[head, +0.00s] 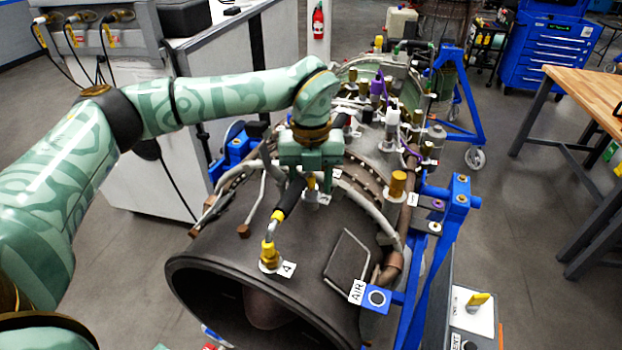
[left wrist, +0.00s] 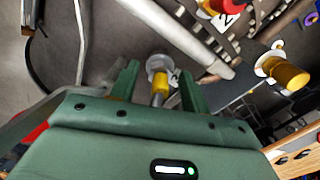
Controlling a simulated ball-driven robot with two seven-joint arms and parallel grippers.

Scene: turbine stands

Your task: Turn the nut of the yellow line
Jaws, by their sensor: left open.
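My left gripper (head: 312,168) hangs over the top of the brown turbine casing (head: 225,235), fingers pointing down. In the left wrist view its green fingers (left wrist: 161,82) stand apart, one on each side of a gold-yellow nut (left wrist: 160,83) on a pale round fitting. In the head view a gold piece (head: 311,184) shows just below the gripper. Whether the fingers touch the nut, I cannot tell. A black hose with a yellow band (head: 278,215) runs down to a yellow fitting (head: 268,254) beside a tag marked 4. My right gripper is out of view.
Another gold cap (head: 398,184) stands to the right on the casing; several more fittings and pipes crowd the turbine behind. A blue stand (head: 445,240) holds the right side. A grey cabinet (head: 175,125) is at left, a wooden-topped bench (head: 590,95) at right.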

